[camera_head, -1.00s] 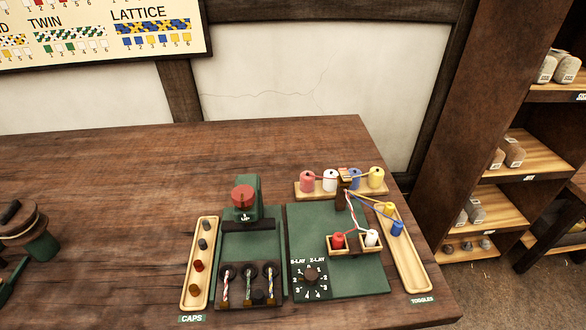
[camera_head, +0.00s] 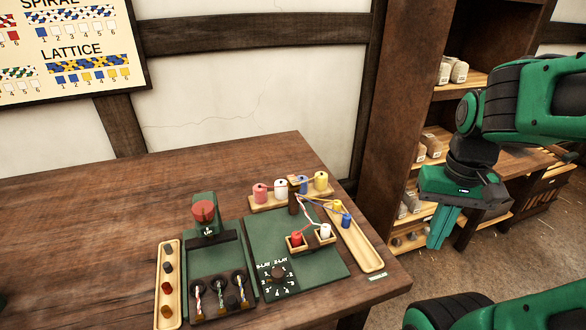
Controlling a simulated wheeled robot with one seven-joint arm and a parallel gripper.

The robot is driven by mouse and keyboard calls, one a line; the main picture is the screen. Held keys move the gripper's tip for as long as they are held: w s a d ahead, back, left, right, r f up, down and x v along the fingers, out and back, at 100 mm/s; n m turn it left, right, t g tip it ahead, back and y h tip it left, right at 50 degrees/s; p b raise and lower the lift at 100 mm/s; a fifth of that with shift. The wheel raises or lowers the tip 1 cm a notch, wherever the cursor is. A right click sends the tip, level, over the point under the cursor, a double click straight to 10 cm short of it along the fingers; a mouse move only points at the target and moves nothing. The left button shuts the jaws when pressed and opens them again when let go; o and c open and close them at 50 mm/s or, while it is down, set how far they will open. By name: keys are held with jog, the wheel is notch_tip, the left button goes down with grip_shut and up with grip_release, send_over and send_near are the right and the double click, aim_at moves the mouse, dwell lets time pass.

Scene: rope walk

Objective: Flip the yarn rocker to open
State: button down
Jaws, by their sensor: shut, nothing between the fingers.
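The green yarn station (camera_head: 296,258) stands on the right end of the wooden bench. A small post (camera_head: 294,200) at its back has strands running from it to several spools. A dial (camera_head: 278,276) marked S-LAY and Z-LAY sits at its front left. No part is clearly readable as the yarn rocker, so I cannot tell its position. My gripper (camera_head: 439,240) hangs to the right of the bench, in front of the shelves, fingers pointing down. It is shut and empty, well apart from the station.
A green press with a red knob (camera_head: 204,211) stands left of the station. A caps tray (camera_head: 168,283) lies further left. A wooden tray (camera_head: 365,248) holding yellow and blue spools lies along the bench's right edge. Shelves (camera_head: 437,154) stand behind my gripper.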

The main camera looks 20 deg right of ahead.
jog(key=w+a+r+n, duration=0.2)
jog(key=w+a+r, duration=0.3)
jog(key=w, duration=0.4)
jog(key=w+a+r+n+t, duration=0.1)
jog(key=w+a+r, duration=0.3)
jog(key=w+a, duration=0.4)
jog(key=w+a+r+n+t, duration=0.1)
jog(key=w+a+r+n, duration=0.2)
jog(key=w, duration=0.8)
jog(key=a+r, duration=0.2)
jog(key=a, duration=0.2)
jog(key=shift+w+r, duration=0.25)
jog(key=shift+r, duration=0.05)
jog(key=shift+d, duration=0.1)
send_over(293, 179)
jog(key=f, duration=1.2)
jog(key=shift+s+f, duration=0.15)
jog(key=shift+s, duration=0.2)
jog(key=shift+s+f, duration=0.1)
jog(key=shift+f, duration=0.6)
